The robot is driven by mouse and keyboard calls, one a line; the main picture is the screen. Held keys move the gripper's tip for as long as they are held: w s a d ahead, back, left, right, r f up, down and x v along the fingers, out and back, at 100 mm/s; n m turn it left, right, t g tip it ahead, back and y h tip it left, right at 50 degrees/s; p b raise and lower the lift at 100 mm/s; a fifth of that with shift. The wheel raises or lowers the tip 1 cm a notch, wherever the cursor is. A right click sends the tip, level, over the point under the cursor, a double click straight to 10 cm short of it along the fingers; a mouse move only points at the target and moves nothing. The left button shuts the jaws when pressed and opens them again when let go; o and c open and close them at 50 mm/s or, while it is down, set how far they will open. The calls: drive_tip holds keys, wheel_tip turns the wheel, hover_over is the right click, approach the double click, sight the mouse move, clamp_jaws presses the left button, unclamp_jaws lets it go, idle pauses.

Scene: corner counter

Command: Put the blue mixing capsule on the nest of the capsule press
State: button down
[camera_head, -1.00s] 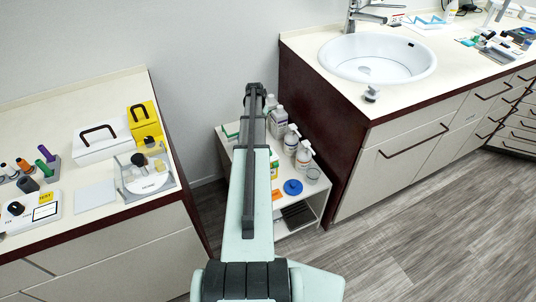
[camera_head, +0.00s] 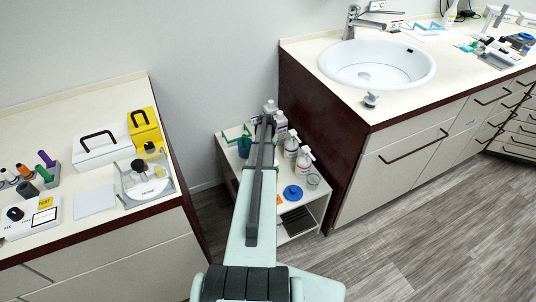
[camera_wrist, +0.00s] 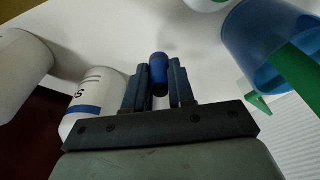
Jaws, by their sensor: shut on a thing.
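The blue mixing capsule (camera_wrist: 158,74) is a small blue cylinder with a dark end in the wrist view. My gripper (camera_wrist: 159,80) is shut on it, with one dark finger on each side. In the head view my arm reaches toward the low white cart between the counters; the gripper cannot be made out there, and no capsule shows. I cannot pick out the capsule press or its nest with certainty. A small device with a round white base and clear walls (camera_head: 147,190) stands on the left counter.
The white cart (camera_head: 292,223) holds white bottles (camera_head: 304,160), a blue lid (camera_head: 292,192) and a blue cup. In the wrist view a white bottle (camera_wrist: 86,105) and a translucent blue cup (camera_wrist: 250,48) stand close on either side. A sink (camera_head: 377,65) is at right.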

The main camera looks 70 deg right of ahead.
drive_tip(key=shift+f, duration=1.55)
drive_tip(key=shift+f, duration=0.15)
drive_tip(key=c, duration=1)
unclamp_jaws()
drive_tip(key=shift+o, duration=0.2)
wheel_tip(320, 180, up, 11)
drive_tip(key=a, duration=0.1)
drive_tip(key=shift+a, duration=0.35)
drive_tip(key=shift+o, duration=0.5)
drive_tip(key=shift+r, duration=0.6)
